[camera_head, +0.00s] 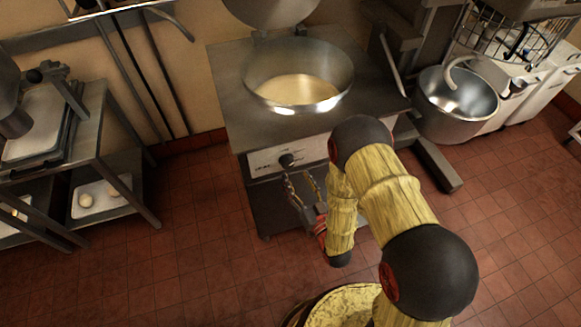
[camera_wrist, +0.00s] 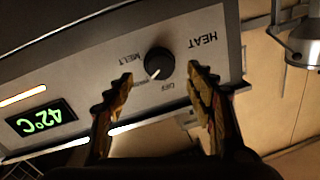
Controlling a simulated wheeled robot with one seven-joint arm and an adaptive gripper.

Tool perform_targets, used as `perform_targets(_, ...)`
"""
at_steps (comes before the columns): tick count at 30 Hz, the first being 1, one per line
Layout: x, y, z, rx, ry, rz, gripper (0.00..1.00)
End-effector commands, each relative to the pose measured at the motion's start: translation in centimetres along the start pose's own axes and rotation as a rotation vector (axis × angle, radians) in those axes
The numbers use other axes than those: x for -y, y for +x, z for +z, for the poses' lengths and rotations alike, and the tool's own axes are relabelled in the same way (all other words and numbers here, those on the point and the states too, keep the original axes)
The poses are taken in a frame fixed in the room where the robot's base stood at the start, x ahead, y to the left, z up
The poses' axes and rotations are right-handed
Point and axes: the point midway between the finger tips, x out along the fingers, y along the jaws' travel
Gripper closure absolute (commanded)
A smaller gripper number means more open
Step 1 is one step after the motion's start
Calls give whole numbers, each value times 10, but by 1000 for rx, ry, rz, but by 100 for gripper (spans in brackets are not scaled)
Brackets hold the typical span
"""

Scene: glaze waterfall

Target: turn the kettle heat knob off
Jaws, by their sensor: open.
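The kettle (camera_head: 331,82) is a steel bowl with pale contents, set in a steel cabinet. Its heat knob (camera_head: 287,160) is black, on the front panel (camera_head: 318,150). In the wrist view, which is upside down, the knob (camera_wrist: 159,62) shows a white mark at its lower left edge. Printed labels MELT, OFF and HEAT surround it. My gripper (camera_head: 306,193) is open, just in front of and below the panel. In the wrist view my gripper (camera_wrist: 160,74) has one finger on each side of the knob; whether either touches it is unclear.
A green display (camera_wrist: 42,118) on the panel reads 42°C. The kettle's lid (camera_head: 270,12) is raised. A mixer bowl (camera_head: 456,103) stands to the right. A steel table (camera_head: 85,140) stands at the left. Tiled floor (camera_head: 185,215) is clear between table and kettle.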

Motion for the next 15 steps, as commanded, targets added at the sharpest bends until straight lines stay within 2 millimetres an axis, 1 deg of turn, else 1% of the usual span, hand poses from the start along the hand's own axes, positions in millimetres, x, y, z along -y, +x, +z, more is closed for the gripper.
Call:
perform_targets(1, 1, 9, 1, -1, -1, -2, 45)
perform_targets(6, 0, 35, 1, -1, 0, -1, 45)
perform_targets(10, 0, 49, 1, 0, 0, -1, 45)
perform_targets(15, 0, 58, 1, 1, -1, 1, 45)
